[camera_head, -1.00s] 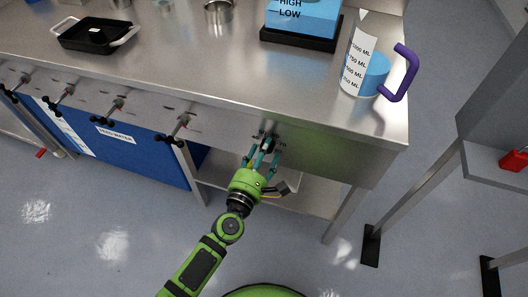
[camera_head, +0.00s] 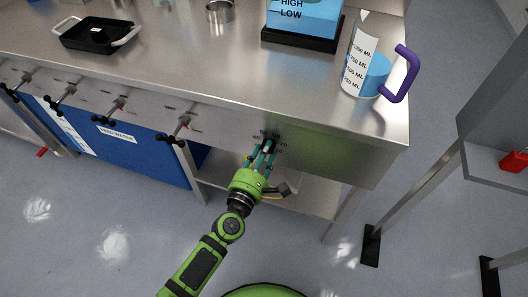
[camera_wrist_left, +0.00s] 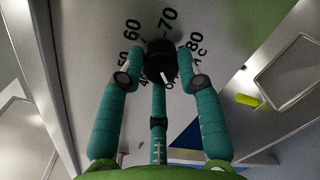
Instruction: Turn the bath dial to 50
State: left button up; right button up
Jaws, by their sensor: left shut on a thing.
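The bath dial (camera_wrist_left: 160,57) is a small black round knob on the steel front panel. In the left wrist view, the numbers 50, 60, 70 and 80 run around its upper side, and lower marks are partly covered. A short white line shows on the knob's lower right edge, away from the 50. My left gripper (camera_head: 265,155) has three teal fingers, also seen in the left wrist view (camera_wrist_left: 159,72). They are closed around the dial, one on each side and one below. In the head view the fingers mostly cover the dial (camera_head: 268,145). My right gripper is not in view.
A measuring jug (camera_head: 361,60) with blue liquid and a purple handle stands near the counter's right edge. A blue HIGH/LOW bath (camera_head: 300,25) and a black tray (camera_head: 97,35) stand on top. Black valve handles (camera_head: 180,130) line the front left of the dial.

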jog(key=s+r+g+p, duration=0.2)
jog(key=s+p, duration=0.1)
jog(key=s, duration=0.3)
pick_arm(q)
jog(key=shift+s+d+m+y+p, duration=0.15)
jog(key=shift+m+p, duration=0.65)
jog(key=shift+m, duration=2.5)
jog(key=shift+w+d+m+y+p, duration=0.15)
jog(key=shift+m+p, duration=0.7)
jog(key=shift+m, duration=2.45)
jog(key=shift+s+d+m+y+p, duration=0.15)
jog(key=shift+m+p, duration=0.65)
jog(key=shift+m, duration=2.5)
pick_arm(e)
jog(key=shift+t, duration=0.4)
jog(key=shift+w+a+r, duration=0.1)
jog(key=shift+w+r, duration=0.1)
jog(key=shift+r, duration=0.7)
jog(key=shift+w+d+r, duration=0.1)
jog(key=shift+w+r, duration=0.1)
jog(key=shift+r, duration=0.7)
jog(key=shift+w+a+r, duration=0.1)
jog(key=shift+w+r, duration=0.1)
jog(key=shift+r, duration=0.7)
pick_arm(q)
jog(key=shift+a+y, duration=0.15)
jog(key=shift+y, duration=0.1)
jog(key=o, duration=1.1)
jog(key=shift+f, duration=0.1)
